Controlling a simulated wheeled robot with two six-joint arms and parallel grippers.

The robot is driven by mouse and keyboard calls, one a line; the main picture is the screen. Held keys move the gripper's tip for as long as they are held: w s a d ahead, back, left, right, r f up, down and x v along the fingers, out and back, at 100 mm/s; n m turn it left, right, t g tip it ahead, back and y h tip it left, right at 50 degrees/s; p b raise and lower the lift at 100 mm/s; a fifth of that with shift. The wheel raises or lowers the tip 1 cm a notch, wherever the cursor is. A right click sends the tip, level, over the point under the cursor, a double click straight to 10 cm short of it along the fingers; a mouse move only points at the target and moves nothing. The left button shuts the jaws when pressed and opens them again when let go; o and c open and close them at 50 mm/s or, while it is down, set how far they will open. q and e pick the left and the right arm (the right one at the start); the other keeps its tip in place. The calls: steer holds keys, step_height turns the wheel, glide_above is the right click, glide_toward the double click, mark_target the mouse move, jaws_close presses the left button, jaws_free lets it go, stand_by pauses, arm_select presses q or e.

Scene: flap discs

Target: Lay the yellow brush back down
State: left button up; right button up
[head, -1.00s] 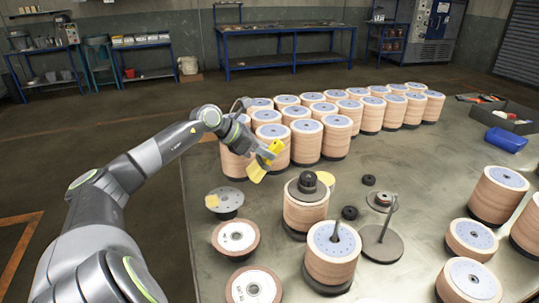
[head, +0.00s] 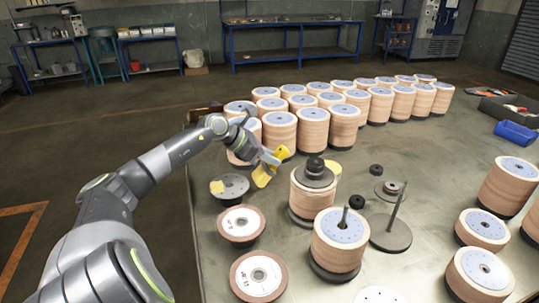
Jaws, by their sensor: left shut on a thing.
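The yellow brush (head: 263,174) is held in my left gripper (head: 271,158), which is shut on it. The brush hangs tilted, its lower end near the right side of a dark grey disc plate (head: 236,190). I cannot tell whether the brush touches the table (head: 275,225). A small pale yellow patch (head: 217,187) shows on the left of that plate. My right gripper is not in view.
Rows of tan disc stacks (head: 328,128) stand behind the brush. A stack with a black knob (head: 315,165) stands to its right. Flat flap discs (head: 241,223) lie in front.

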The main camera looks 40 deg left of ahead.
arm_select(q)
steer(key=o, duration=1)
steer(key=shift+o, duration=0.2)
steer(key=shift+s+a+r, duration=0.3)
steer(key=shift+s+r, duration=0.05)
steer(key=shift+s, duration=0.1)
steer(key=p+v, duration=1.3)
steer(key=v, duration=0.3)
steer(key=shift+r, duration=0.1)
